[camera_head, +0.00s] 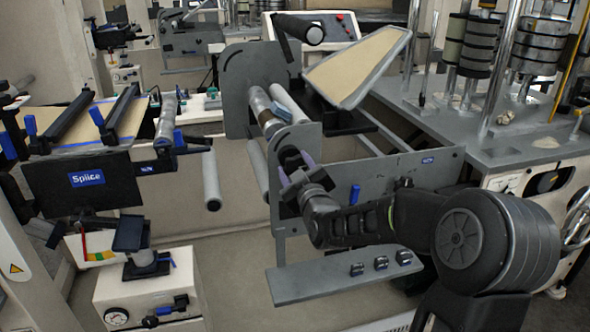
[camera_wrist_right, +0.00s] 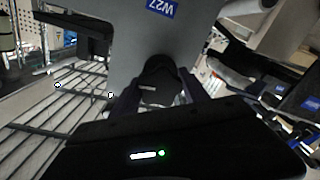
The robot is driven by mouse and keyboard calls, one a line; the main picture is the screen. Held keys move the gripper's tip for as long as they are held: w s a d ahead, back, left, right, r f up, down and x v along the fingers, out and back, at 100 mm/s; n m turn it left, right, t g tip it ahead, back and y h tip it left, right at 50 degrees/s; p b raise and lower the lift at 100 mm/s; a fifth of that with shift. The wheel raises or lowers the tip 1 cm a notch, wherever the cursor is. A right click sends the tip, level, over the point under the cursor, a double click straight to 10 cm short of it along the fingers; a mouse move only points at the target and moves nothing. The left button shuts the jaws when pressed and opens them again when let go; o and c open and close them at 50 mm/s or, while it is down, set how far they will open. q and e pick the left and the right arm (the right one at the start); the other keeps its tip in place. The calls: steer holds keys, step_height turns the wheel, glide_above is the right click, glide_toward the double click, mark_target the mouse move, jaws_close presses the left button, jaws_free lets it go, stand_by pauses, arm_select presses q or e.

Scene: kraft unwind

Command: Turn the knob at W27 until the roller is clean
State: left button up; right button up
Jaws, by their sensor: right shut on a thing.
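A W27 label (camera_wrist_right: 160,8) sits on a grey plate in the right wrist view. A dark knob (camera_wrist_right: 158,78) stands below the label, between the fingers of my right gripper (camera_wrist_right: 163,98), which is shut on it. In the head view my right arm reaches in from the right, and its gripper (camera_head: 293,172) is at the grey side plate (camera_head: 312,140); the knob is largely hidden there. Just behind that plate is a metallic roller (camera_head: 262,106) with brownish patches, partly covered by the plate. My left gripper is in neither view.
A splice table (camera_head: 85,178) with blue-handled clamps stands at left, beside a pale hanging roller (camera_head: 211,180). A grey shelf (camera_head: 325,282) with small black parts lies below my right arm. A tilted tan panel (camera_head: 355,68) is above the frame. A bench (camera_head: 500,148) with stacked cylinders stands right.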

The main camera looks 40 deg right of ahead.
steer(key=shift+f+m+b, duration=0.15)
steer(key=shift+m+b, duration=1.15)
steer(key=shift+m, duration=0.7)
steer(key=shift+m+b, duration=1.3)
steer(key=shift+b, duration=0.3)
steer(key=shift+m+b, duration=0.85)
steer(key=shift+m, duration=0.35)
steer(key=shift+b, duration=0.3)
